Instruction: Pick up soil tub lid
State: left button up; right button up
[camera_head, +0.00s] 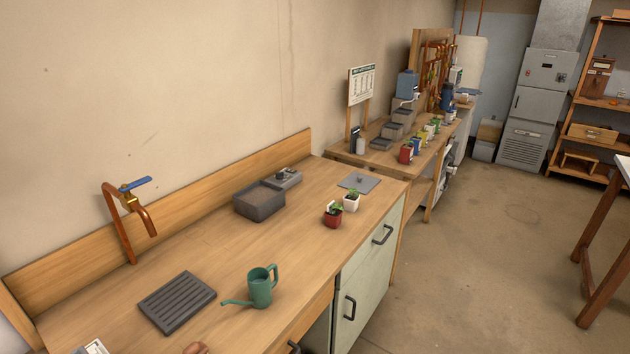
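A flat grey square lid with a small knob (358,183) lies on the wooden counter, near its far right end. It looks like the soil tub lid. The dark grey soil tub (260,208) stands open to its left with brown soil inside. Neither of my grippers shows in the head view.
Two small potted plants, one in a red pot (333,219) and one in a white pot (351,204), stand just in front of the lid. A grey box (283,178) stands behind the tub. A green watering can (260,290), a slatted dark tray (177,302) and a copper tap (122,225) are nearer.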

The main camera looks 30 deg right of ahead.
aim_at(364, 183)
jog(key=l+u, duration=0.35)
jog(key=i+l+u, duration=0.1)
jog(key=l+u, duration=0.4)
jog(key=u, duration=0.15)
jog(key=l+u, duration=0.25)
jog(key=l, duration=0.3)
jog(key=k+l+u, duration=0.2)
jog(key=l, duration=0.35)
jog(key=k+l, duration=0.1)
jog(key=l, duration=0.35)
jog(key=k+l+u, duration=0.1)
jog(key=l, duration=0.35)
jog(key=k+l, duration=0.1)
jog(key=l, duration=0.3)
jog(key=k+l+u, duration=0.15)
jog(key=l, duration=0.75)
jog(key=k+u, duration=0.05)
